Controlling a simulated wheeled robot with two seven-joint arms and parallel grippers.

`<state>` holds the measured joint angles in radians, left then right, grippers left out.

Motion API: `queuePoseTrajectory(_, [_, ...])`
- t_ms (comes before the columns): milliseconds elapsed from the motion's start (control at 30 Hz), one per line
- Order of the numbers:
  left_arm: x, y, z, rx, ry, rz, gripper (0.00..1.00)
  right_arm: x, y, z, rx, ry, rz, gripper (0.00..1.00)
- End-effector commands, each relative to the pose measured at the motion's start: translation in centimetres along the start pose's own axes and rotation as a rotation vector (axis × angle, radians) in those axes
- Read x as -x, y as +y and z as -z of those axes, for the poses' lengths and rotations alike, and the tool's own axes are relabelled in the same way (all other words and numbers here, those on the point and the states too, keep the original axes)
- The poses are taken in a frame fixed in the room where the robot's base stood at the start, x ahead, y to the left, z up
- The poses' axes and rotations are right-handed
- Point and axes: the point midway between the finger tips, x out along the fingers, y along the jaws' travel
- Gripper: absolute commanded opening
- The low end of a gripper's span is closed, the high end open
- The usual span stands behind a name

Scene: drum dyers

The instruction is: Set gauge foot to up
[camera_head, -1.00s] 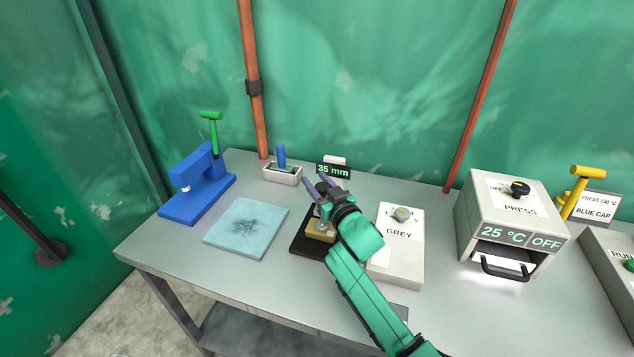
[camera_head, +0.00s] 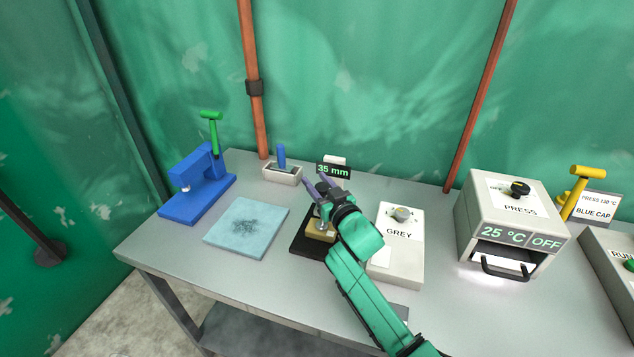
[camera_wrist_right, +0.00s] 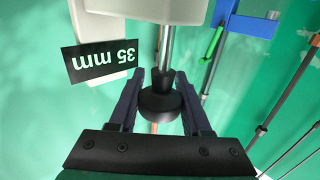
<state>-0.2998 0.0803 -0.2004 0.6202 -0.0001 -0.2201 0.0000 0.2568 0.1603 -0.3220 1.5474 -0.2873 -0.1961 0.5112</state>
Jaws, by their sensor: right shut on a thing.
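The gauge stands on the table with its black base (camera_head: 303,245) and a display (camera_head: 333,171) reading 35 mm. The display also shows upside down in the right wrist view (camera_wrist_right: 104,60). My right gripper (camera_head: 319,185) is at the gauge, and its arm hides much of it in the head view. My left gripper is out of view.
A grey control box (camera_head: 405,260) stands close right of the gauge. A light blue cloth (camera_head: 255,222) lies to the left, a blue press with a green lever (camera_head: 190,195) beyond it. A white tray (camera_head: 282,178) is behind. The white press (camera_head: 505,215) is farther right.

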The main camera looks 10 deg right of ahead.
Motion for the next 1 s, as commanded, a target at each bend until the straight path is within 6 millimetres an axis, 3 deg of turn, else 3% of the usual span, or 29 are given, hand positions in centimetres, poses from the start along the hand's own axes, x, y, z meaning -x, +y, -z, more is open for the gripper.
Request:
queuePoseTrajectory(100, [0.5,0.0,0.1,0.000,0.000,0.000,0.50,0.0,0.0,0.5,0.000,0.000,0.000,0.00])
queuePoseTrajectory(300, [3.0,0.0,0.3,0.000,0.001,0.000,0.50,0.0,0.0,3.4,-0.001,0.002,0.000,0.00])
queuePoseTrajectory(567, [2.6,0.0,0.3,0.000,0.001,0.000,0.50,0.0,0.0,3.3,0.001,0.007,0.000,0.00])
queuePoseTrajectory(600, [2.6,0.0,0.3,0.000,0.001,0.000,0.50,0.0,0.0,3.3,0.001,0.008,0.000,0.60])
queuePoseTrajectory(667, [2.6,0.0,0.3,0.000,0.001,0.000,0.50,0.0,0.0,3.3,0.001,0.007,0.000,0.78])
queuePoseTrajectory(1000, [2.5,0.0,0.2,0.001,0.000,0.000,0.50,0.2,0.0,3.0,0.000,0.002,0.000,0.78])
